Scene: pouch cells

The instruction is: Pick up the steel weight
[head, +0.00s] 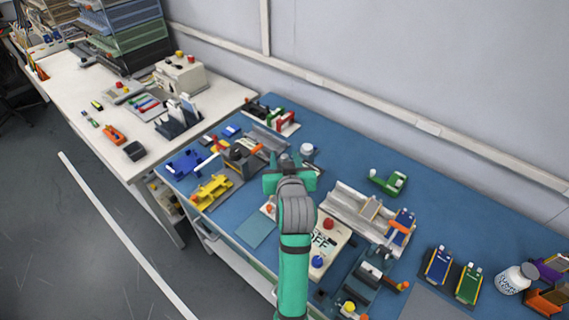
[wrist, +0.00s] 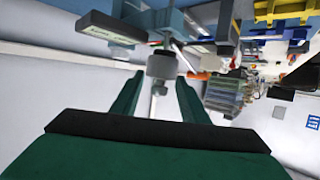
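The steel weight looks like a short grey cylinder with a small knob. In the wrist view the weight (wrist: 161,65) lies straight ahead, at or just past the fingertips, with clear gaps to both fingers. My gripper (wrist: 160,82) is open there, with its two green fingers apart and nothing gripped. In the head view a small pale-topped round thing (head: 307,149), apparently the weight, stands on the blue mat just beyond my gripper (head: 289,162).
On the blue bench mat (head: 257,232), a grey metal fixture (head: 268,138) stands left of my gripper and a long grey rail (head: 345,211) to the right. A green holder (head: 388,182) sits farther right. The wall is behind; bare mat lies between weight and holder.

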